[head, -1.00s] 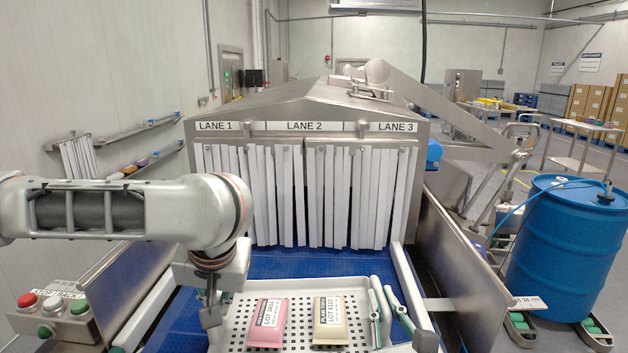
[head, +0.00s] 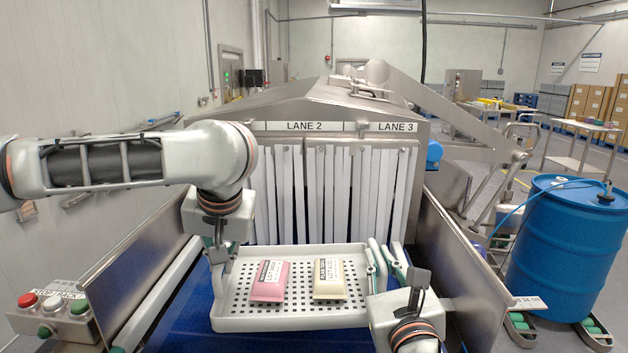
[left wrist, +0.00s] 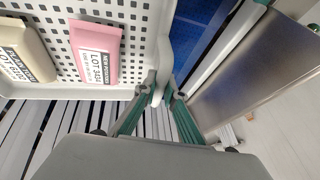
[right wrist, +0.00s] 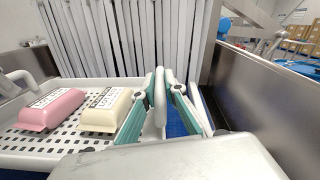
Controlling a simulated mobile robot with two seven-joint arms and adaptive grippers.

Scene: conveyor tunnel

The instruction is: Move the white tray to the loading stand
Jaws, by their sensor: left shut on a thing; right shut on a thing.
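The white tray (head: 290,322) is a perforated tray held in front of the strip curtain, above the blue belt. It carries a pink pack (head: 268,281) and a cream pack (head: 329,279) lying flat side by side. My left gripper (head: 219,262) is shut on the tray's left side; the left wrist view shows its fingers (left wrist: 158,92) around the handle. My right gripper (head: 384,262) is shut on the tray's right handle, seen between the fingers in the right wrist view (right wrist: 162,90). I cannot make out the loading stand.
The strip curtain (head: 320,195) of the tunnel stands behind the tray. A metal side wall (head: 458,250) runs along the right, with a blue drum (head: 557,250) beyond. A button box (head: 55,312) is at lower left. The blue belt (head: 190,315) is bare under the tray.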

